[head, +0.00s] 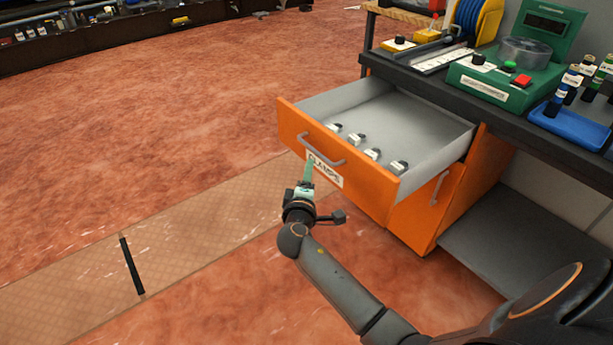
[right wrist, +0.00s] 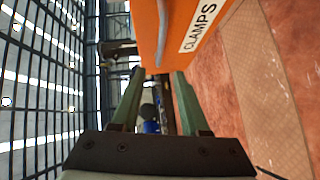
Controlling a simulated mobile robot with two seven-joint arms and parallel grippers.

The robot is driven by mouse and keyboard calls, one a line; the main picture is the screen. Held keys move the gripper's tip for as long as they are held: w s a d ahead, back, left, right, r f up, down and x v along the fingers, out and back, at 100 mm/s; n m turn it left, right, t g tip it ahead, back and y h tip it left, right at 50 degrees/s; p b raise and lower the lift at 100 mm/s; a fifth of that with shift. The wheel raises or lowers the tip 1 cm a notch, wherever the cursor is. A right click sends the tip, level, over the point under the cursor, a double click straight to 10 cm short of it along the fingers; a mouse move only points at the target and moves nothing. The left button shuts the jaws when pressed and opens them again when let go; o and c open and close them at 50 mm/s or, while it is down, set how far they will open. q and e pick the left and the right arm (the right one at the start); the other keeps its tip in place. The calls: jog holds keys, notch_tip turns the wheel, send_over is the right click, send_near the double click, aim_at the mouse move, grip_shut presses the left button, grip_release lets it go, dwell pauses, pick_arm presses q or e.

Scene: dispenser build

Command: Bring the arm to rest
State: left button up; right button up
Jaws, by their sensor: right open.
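My right gripper (head: 308,172) is in front of the open orange drawer (head: 365,186), near its label and below its grey handle (head: 321,149). In the right wrist view its two green fingers (right wrist: 156,100) are apart with nothing between them. The drawer front (right wrist: 180,30) with the label "CLAMPS" fills the upper middle of that view. I cannot tell whether a finger touches the drawer. My left gripper is not in view.
Several small clamps (head: 372,153) lie in the drawer. The workbench (head: 430,85) above carries a green device (head: 505,80) and a blue tray (head: 575,122). A black bar (head: 132,266) lies on the floor strip. Open floor (head: 150,130) spreads to the left.

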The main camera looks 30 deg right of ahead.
dwell(0.6)
jog(key=s+a+f+m+g+y, duration=0.3)
jog(key=s+a+f+y, duration=0.8)
jog(key=s+f, duration=0.55)
jog(key=s+a+m+y, duration=0.2)
jog(key=s+a, duration=0.5)
jog(key=s, duration=0.2)
pick_arm(q)
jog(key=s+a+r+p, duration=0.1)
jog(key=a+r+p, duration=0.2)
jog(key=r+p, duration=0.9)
jog(key=p, duration=0.4)
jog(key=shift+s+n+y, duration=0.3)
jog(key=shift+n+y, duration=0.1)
pick_arm(e)
notch_tip(320, 180, up, 12)
jog(key=s+d+m, duration=0.1)
jog(key=s+d, duration=0.1)
jog(key=shift+s+m, duration=0.15)
jog(key=shift+m, duration=0.15)
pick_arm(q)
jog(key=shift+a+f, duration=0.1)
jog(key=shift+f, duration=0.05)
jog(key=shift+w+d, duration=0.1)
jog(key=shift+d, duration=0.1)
